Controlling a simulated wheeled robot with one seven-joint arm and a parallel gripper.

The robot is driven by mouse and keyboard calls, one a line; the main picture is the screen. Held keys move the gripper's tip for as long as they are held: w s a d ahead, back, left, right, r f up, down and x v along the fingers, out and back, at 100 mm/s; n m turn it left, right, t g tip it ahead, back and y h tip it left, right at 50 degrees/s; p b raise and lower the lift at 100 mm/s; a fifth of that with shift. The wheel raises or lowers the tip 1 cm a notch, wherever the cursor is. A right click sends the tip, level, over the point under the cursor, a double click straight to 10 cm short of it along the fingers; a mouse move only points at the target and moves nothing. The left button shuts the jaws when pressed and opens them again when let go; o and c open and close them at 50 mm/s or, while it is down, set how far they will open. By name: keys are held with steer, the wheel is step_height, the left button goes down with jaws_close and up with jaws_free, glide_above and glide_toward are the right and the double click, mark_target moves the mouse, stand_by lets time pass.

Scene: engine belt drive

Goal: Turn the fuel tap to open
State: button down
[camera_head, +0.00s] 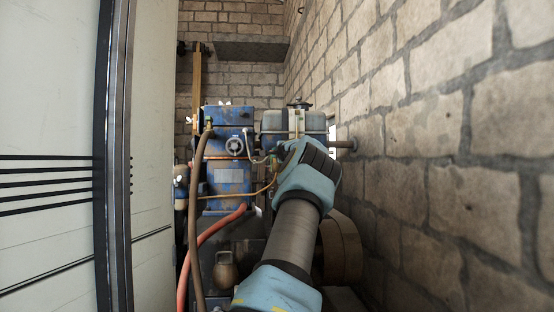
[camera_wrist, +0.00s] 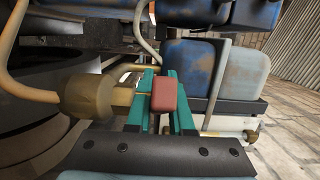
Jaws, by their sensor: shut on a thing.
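The fuel tap shows in the wrist view as a brass body (camera_wrist: 95,97) with a red block-shaped handle (camera_wrist: 164,92). A brass-coloured pipe runs into the body from the left. My gripper (camera_wrist: 165,104) has its green fingers on either side of the red handle and is shut on it. The handle's far side and its stem are partly hidden by the fingers. In the head view my arm reaches up to the engine, and its wrist covers the tap and the fingertips.
A blue engine (camera_head: 228,178) with worn paint stands ahead, with a grey-blue tank (camera_head: 294,122) beside it. A red hose (camera_head: 212,228) and a brown hose (camera_head: 196,210) run down its front. A stone wall (camera_head: 440,140) is close on the right. A pale panel (camera_head: 50,100) bounds the left.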

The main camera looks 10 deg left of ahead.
steer(key=shift+a+r+n+g+y+p, duration=0.1)
steer(key=shift+n+g+y+p, duration=0.25)
steer(key=shift+y+p, duration=0.2)
steer(key=shift+a+r+n+g+y+p, duration=0.1)
steer(key=shift+n+g+y+p, duration=0.15)
steer(key=shift+n+y+p, duration=0.25)
steer(key=y+p, duration=0.1)
steer(key=p, duration=0.1)
steer(key=n+g+y+p, duration=0.1)
steer(key=p, duration=0.1)
steer(key=shift+s+a+r+n+g, duration=0.15)
steer(key=shift+s+n+g, duration=0.05)
steer(key=shift+n+g, duration=0.1)
steer(key=g+y+p, duration=0.1)
steer(key=p, duration=0.1)
steer(key=n+g+p, duration=0.1)
steer(key=p, duration=0.2)
steer(key=shift+s+a+n+y, duration=0.2)
steer(key=shift+n+y, duration=0.05)
steer(key=shift+y, duration=0.1)
steer(key=shift+f+g+y+p, duration=0.2)
steer(key=shift+g+y+p, duration=0.1)
steer(key=shift+p, duration=0.4)
steer(key=shift+s+a+f+n+p, duration=0.1)
steer(key=shift+f+n+p, duration=0.1)
steer(key=shift+n+p, duration=0.2)
steer(key=c, duration=0.8)
jaws_free()
